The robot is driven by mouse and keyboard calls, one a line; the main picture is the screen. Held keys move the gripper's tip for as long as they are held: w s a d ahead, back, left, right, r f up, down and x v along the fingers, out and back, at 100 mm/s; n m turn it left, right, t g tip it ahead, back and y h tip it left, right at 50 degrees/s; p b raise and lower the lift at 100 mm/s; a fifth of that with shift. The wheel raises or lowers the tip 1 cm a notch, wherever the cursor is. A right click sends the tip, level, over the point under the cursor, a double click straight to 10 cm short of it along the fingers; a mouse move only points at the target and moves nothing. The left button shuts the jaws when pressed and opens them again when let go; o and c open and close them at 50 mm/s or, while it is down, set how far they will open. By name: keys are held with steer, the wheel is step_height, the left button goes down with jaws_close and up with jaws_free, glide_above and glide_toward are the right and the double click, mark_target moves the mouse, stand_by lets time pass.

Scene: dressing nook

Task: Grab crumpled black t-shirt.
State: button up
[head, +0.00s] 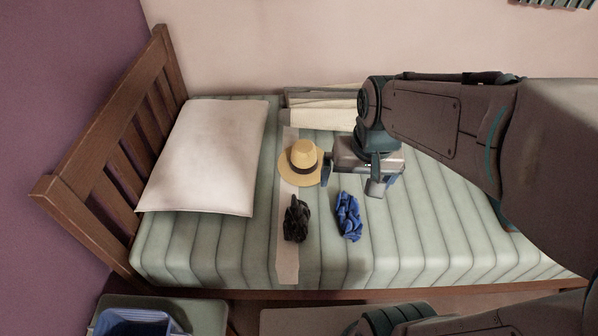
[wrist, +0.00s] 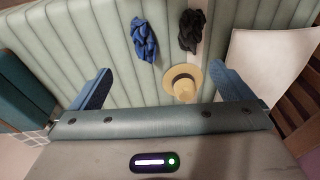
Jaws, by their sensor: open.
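The crumpled black t-shirt (head: 297,219) lies in a small heap on the bed, partly over a pale strip of cloth. In the wrist view the black t-shirt (wrist: 191,31) is at the top, right of centre, beyond the fingertips. My gripper (head: 350,180) is above the bed, to the right of and farther back than the t-shirt, beside a straw hat. In the wrist view its two blue fingers (wrist: 160,85) are spread wide apart with nothing held between them.
A straw hat (head: 301,162) with a dark band lies behind the t-shirt, close to my gripper. A crumpled blue cloth (head: 348,216) lies to the right of the t-shirt. A white pillow (head: 207,157) is at left by the wooden headboard (head: 150,120). A blue bin (head: 140,322) stands below.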

steer(key=w+a+f+g+b, duration=0.1)
steer(key=w+a+f+b, duration=0.1)
steer(key=w+f+b, duration=0.3)
steer(key=w+a+f+b, duration=0.1)
steer(key=w+a+f, duration=0.15)
steer(key=f, duration=0.45)
steer(key=m+g+b, duration=0.1)
steer(key=m+b, duration=0.1)
steer(key=b, duration=0.3)
glide_toward(298, 214)
step_height(298, 214, down, 8)
steer(key=shift+w+a+r+b, duration=0.1)
steer(key=shift+w+b, duration=0.05)
steer(key=shift+b, duration=0.65)
steer(key=shift+a+f+b, duration=0.2)
steer(key=shift+f+b, duration=0.65)
steer(key=shift+f, duration=2.2)
steer(key=shift+r, duration=0.1)
steer(key=c, duration=1.1)
